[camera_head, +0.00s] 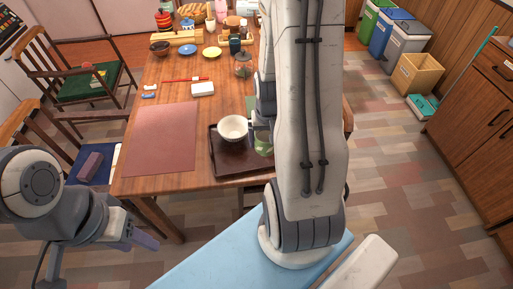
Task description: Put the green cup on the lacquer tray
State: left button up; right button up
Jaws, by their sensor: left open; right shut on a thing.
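The dark lacquer tray (226,166) lies at the table's near edge. A white bowl (232,129) stands on it. The green cup (263,145) is at the tray's right part, partly hidden by my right arm. My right gripper (261,125) is shut on the green cup, its fingers mostly hidden behind my arm. I cannot tell whether the cup touches the tray. My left gripper (139,236) is open and empty, low at the left, off the table.
A reddish placemat (160,139) lies left of the tray. A chair (88,85) stands left. Bins (406,45) stand at the back right.

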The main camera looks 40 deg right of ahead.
jog(key=s+d+m+b, duration=0.1)
jog(key=s+d+m, duration=0.35)
jog(key=s, duration=0.25)
jog(key=shift+n, duration=0.35)
jog(key=w+f, duration=0.2)
jog(key=w, duration=0.1)
jog(key=w+a+f+b, duration=0.1)
jog(key=w+f, duration=0.1)
jog(key=w, duration=0.2)
jog(key=w+a+f+b, duration=0.1)
jog(key=w+f, duration=0.1)
jog(key=w, duration=0.2)
jog(key=shift+w+a+f, duration=0.1)
jog(key=shift+w+a, duration=0.05)
jog(key=shift+a, duration=0.1)
jog(key=shift+f+b, duration=0.9)
jog(key=shift+f, duration=1.1)
jog(key=shift+f, duration=0.1)
jog(key=shift+f+b, duration=0.15)
jog(key=shift+b, duration=0.15)
jog(key=o, duration=1.3)
